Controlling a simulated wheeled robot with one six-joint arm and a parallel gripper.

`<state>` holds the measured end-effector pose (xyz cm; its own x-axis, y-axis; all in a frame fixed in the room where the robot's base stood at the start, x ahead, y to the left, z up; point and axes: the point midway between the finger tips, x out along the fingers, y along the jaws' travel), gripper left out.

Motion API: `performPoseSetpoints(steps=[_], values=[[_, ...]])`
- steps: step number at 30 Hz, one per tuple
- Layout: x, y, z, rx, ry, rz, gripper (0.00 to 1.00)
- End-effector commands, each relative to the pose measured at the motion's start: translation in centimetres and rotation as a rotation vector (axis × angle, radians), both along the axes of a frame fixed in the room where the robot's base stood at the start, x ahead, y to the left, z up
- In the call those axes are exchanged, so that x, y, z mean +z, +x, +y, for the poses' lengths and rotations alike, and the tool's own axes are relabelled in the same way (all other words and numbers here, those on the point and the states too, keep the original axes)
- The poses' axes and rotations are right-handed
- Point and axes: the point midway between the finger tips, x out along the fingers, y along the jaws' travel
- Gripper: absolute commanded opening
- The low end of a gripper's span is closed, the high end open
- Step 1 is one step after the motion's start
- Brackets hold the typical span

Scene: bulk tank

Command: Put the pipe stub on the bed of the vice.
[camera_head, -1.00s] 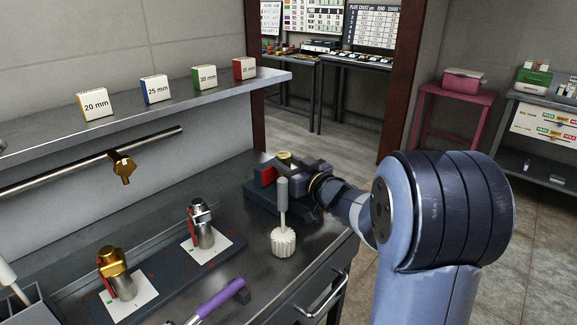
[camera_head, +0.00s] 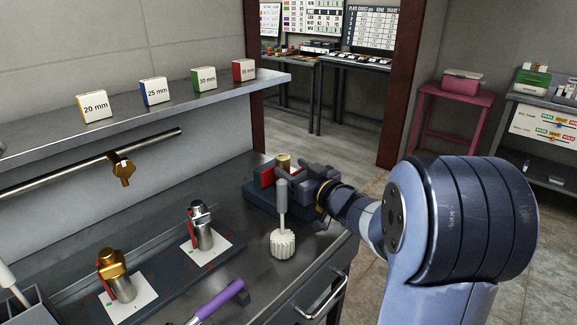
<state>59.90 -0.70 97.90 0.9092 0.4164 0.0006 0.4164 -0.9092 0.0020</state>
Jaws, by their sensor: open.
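The pipe stub, a short brass cylinder (camera_head: 283,162), stands upright at the vice, beside its red jaw face. Its lower end is hidden, so I cannot see its contact with the bed. The vice (camera_head: 258,196) is dark with a red jaw face (camera_head: 267,177) and sits at the far right end of the bench. My gripper (camera_head: 304,178) is open, just right of the stub and over the right side of the vice. It looks apart from the stub, but the fingertips are small and partly hidden.
A white-headed brush with an upright grey handle (camera_head: 283,242) stands in front of the vice. Two valve-like fittings (camera_head: 203,232) (camera_head: 117,280) stand on a dark board. A purple-handled tool (camera_head: 222,297) lies at the front. A shelf (camera_head: 150,112) with size boxes runs above.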

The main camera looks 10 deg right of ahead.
Motion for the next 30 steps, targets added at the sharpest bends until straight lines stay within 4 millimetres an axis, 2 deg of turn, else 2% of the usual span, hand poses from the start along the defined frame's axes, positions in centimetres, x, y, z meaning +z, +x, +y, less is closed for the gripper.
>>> performPoseSetpoints(steps=[6, 12, 18, 30], values=[[0.1, -4.6, -2.3, -0.005, 0.0, 0.0, 0.55], [0.1, -7.3, -3.5, -0.003, 0.0, 0.0, 0.55], [0.0, -8.3, -3.8, 0.0, 0.0, 0.0, 0.55], [0.0, -8.3, -3.8, 0.001, 0.0, 0.0, 0.55]])
